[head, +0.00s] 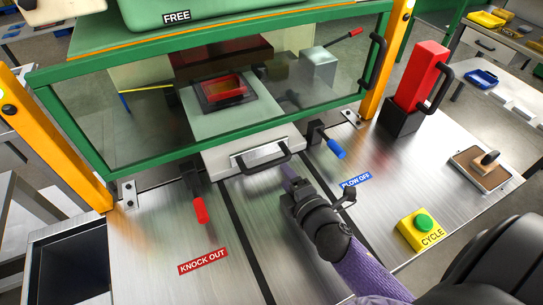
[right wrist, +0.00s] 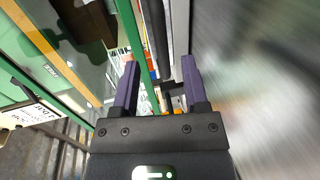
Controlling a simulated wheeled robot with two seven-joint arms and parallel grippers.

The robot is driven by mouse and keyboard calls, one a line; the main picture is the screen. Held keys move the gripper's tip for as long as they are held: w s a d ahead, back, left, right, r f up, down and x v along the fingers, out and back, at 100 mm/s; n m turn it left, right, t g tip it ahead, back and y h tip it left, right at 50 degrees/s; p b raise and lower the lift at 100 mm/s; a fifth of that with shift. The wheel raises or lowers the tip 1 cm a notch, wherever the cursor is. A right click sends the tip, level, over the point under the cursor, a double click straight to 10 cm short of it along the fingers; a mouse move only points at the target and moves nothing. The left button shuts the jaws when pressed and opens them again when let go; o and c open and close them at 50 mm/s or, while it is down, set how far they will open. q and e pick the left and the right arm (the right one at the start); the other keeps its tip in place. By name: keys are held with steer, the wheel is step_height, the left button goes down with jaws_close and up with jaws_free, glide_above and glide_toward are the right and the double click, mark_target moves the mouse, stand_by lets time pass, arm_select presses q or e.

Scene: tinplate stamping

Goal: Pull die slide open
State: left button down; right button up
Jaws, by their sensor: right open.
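The die slide (head: 243,125) is a pale grey plate with a red and dark die (head: 224,89) on it, seen behind the green-framed clear guard. Its front panel carries a black bar handle (head: 262,157), which sticks out below the guard's lower edge. My left gripper is not in view.
A red-handled knock-out lever (head: 199,208) and a blue-handled blow-off lever (head: 336,149) flank the slide front. A yellow cycle button box (head: 421,231) and a red block with a black handle (head: 422,75) stand at right. The metal table before the slide is mostly clear.

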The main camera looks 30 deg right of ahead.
mark_target(276, 165)
steer(key=b+x, duration=0.1)
steer(key=x, duration=0.6)
steer(key=shift+s, duration=0.1)
jaws_close()
stand_by(1.1)
